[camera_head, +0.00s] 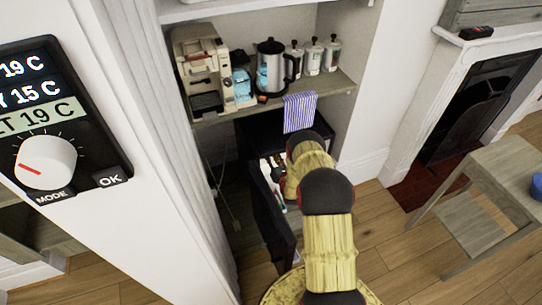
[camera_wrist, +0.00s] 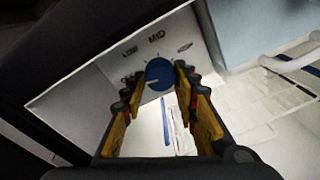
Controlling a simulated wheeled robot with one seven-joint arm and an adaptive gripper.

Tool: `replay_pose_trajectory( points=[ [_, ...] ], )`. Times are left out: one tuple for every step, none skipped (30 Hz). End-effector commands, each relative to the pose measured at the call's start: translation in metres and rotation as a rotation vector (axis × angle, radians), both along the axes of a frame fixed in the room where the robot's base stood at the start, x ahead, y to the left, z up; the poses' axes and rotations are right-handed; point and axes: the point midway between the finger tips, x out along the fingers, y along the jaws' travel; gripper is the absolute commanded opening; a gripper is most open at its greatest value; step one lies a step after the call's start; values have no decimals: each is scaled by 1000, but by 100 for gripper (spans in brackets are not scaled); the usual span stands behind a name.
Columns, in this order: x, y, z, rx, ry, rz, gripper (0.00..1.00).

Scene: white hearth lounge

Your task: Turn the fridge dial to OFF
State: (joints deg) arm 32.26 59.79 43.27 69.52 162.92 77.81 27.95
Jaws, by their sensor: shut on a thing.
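The blue fridge dial (camera_wrist: 160,73) sits on a white panel (camera_wrist: 100,82) inside the fridge in the wrist view. LOW and MID show on the panel around it; a label at the left is partly hidden and one at the right is too blurred to read. A pale mark on the dial seems to point left. My gripper (camera_wrist: 162,84) has its yellow and black fingers on either side of the dial, shut on it. In the head view the dark fridge (camera_head: 262,212) stands open under the shelf; my arm hides the dial and gripper.
The shelf (camera_head: 215,118) above holds a coffee machine (camera_head: 203,68), a kettle (camera_head: 270,70) and several jars. A striped cloth (camera_head: 299,112) hangs off its edge. A wall thermostat (camera_head: 60,120) is at left, a wooden table (camera_head: 500,165) at right. Wire racks (camera_wrist: 265,100) lie beside the gripper.

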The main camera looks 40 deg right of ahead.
Motion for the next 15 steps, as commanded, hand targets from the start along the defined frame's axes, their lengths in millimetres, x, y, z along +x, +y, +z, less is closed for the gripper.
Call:
replay_pose_trajectory(
  points=[
    [-1, 1, -2, -1, 6, 1, 4],
    [-1, 1, -2, -3, 5, 0, 4],
    [-1, 1, -2, -4, 6, 0, 4],
    [-1, 1, -2, -5, 6, 0, 4],
    [-1, 1, -2, -5, 6, 0, 4],
    [-1, 1, -2, -5, 6, 0, 4],
    [-1, 1, -2, -5, 6, 0, 4],
    [-1, 1, -3, -3, 6, 1, 4],
    [-1, 1, -3, -3, 6, 1, 4],
    [-1, 1, -3, -3, 6, 1, 4],
    [-1, 1, -3, -3, 6, 1, 4],
    [-1, 1, -3, -3, 6, 1, 4],
    [-1, 1, -3, -3, 6, 1, 31],
    [-1, 1, -2, -3, 6, 1, 33],
    [-1, 1, -2, -4, 6, 0, 35]
  ],
)
